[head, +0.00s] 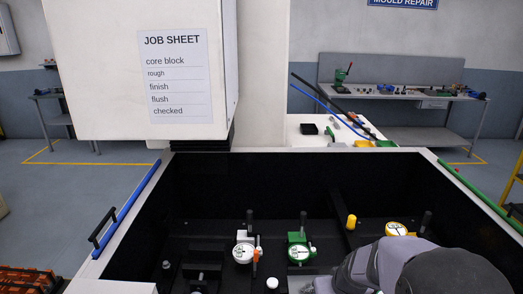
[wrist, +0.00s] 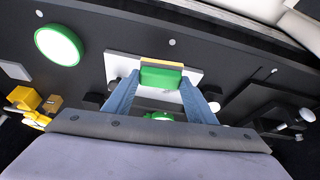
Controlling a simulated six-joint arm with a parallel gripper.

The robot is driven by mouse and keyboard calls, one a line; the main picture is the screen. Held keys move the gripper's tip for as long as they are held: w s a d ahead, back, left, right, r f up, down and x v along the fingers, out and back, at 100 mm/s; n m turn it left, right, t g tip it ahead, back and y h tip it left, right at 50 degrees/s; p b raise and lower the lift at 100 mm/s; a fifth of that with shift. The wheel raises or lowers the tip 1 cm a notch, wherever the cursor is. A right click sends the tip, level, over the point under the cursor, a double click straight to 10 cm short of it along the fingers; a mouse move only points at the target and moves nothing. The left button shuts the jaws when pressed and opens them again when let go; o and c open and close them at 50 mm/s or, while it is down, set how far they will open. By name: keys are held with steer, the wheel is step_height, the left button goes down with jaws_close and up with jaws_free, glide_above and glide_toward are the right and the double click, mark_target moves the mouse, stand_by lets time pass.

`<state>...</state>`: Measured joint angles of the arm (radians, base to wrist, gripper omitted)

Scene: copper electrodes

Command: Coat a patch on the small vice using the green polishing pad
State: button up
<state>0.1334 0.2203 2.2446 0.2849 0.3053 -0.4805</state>
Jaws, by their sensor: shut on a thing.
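My gripper (wrist: 160,84) shows in the wrist view with two blue fingers, shut on the green polishing pad (wrist: 162,78). The pad is a small green block with a yellow strip along its far edge. It lies over a pale plate (wrist: 118,62); I cannot tell whether they touch. Another green part (wrist: 160,115) shows between the fingers, nearer the palm. In the head view a dark vice-like fixture (head: 197,278) stands at the bottom left, cut by the frame; I cannot tell for sure that it is the small vice. The gripper's fingertips are not visible in the head view.
The black-floored bench has raised side walls. White (head: 243,252), green (head: 299,252) and yellow (head: 396,229) dial gauges stand in it, with a yellow cylinder (head: 351,221). The bench's far floor looks clear.

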steer(key=d, duration=0.2)
steer(key=d+m, duration=0.1)
steer(key=shift+s+d+r, duration=0.2)
steer(key=shift+s+d, duration=0.1)
steer(key=shift+d, duration=0.05)
steer(key=w+a+r+n+y+p, duration=0.1)
steer(key=w+a+r+n+p, duration=0.35)
steer(key=w+a, duration=0.9)
steer(key=w+a+r+n+g+y, duration=0.1)
steer(key=a+n, duration=0.3)
steer(key=a, duration=1.7)
steer(key=shift+w+a+r+y+b, duration=0.4)
steer(key=shift+r+y+b, duration=0.1)
steer(key=shift+r, duration=0.1)
steer(key=shift+f+n, duration=0.2)
steer(key=shift+n, duration=0.05)
